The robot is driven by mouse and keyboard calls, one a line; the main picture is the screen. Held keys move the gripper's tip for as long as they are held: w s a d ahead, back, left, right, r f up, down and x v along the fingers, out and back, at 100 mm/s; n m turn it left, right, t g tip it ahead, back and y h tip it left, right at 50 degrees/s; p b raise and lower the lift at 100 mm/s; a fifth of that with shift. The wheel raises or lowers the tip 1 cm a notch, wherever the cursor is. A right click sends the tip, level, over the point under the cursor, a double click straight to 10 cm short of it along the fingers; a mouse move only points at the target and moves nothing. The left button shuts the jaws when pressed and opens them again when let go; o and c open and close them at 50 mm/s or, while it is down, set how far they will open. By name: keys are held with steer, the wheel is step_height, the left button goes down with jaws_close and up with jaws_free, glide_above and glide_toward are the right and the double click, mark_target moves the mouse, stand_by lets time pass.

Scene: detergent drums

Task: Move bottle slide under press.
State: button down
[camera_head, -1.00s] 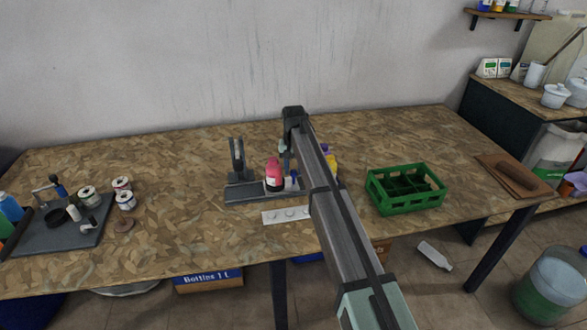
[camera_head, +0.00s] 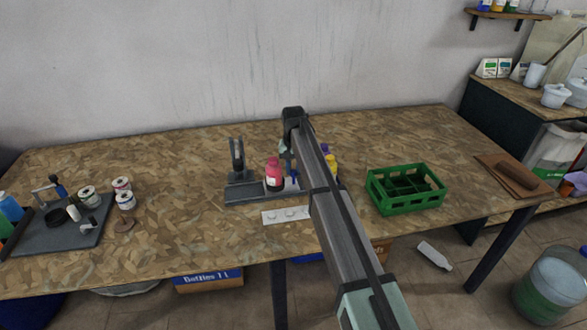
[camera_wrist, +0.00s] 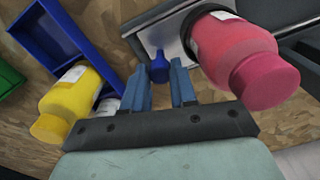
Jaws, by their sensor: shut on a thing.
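A pink bottle (camera_head: 274,174) stands on a pale slide plate (camera_head: 291,188) on the dark base (camera_head: 240,193) of the press. The press (camera_head: 237,160) rises at the left of this base, and the bottle is to its right, not beneath it. In the wrist view the pink bottle (camera_wrist: 238,52) is at the upper right. My gripper (camera_wrist: 160,72) is shut on a blue knob (camera_wrist: 159,64) at the edge of the slide plate (camera_wrist: 172,35). In the head view my arm hides most of the gripper.
A yellow bottle (camera_wrist: 70,100) stands close to the fingers, partly behind my arm in the head view. A white strip (camera_head: 284,215) lies in front of the base. A green crate (camera_head: 405,202) stands to the right. A grey mat (camera_head: 60,240) with tools is far left.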

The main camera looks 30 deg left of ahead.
mark_target(270, 170)
steer(key=s+a, duration=0.5)
steer(key=a, duration=0.1)
steer(key=shift+s, duration=0.4)
steer(key=c, duration=1.2)
jaws_free()
steer(key=shift+d, duration=0.1)
steer(key=shift+r, duration=0.15)
step_height(270, 170, up, 14)
steer(key=shift+f, duration=0.2)
steer(key=shift+o, duration=0.4)
